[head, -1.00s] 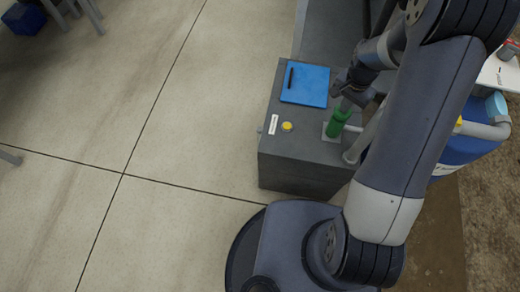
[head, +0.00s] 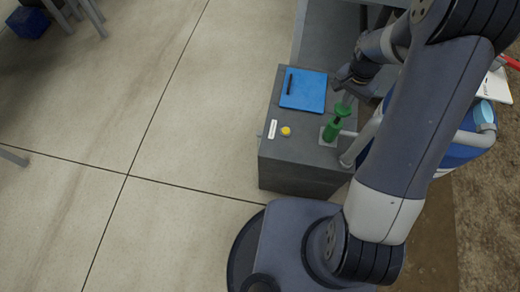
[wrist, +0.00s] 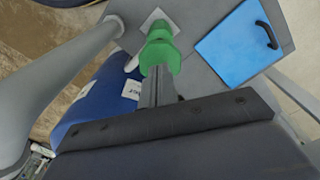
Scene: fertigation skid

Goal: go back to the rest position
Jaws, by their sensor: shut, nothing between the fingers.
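My gripper (head: 347,98) is shut and empty above the grey cabinet, beside the upper end of a green upright fitting (head: 333,126). In the wrist view the closed fingers (wrist: 157,88) point toward the green fitting (wrist: 160,52) and overlap its near end in the picture. I cannot tell how wide the gap between them is. The fitting stands on a small pale square plate (wrist: 157,21) on the cabinet top. My arm covers the area to the right of it.
The grey cabinet (head: 300,176) carries a blue panel with a dark handle (head: 304,92) and a yellow button (head: 286,131). A blue drum (head: 458,153) and pale pipes stand at right, close to my arm. Open tiled floor (head: 150,120) lies to the left.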

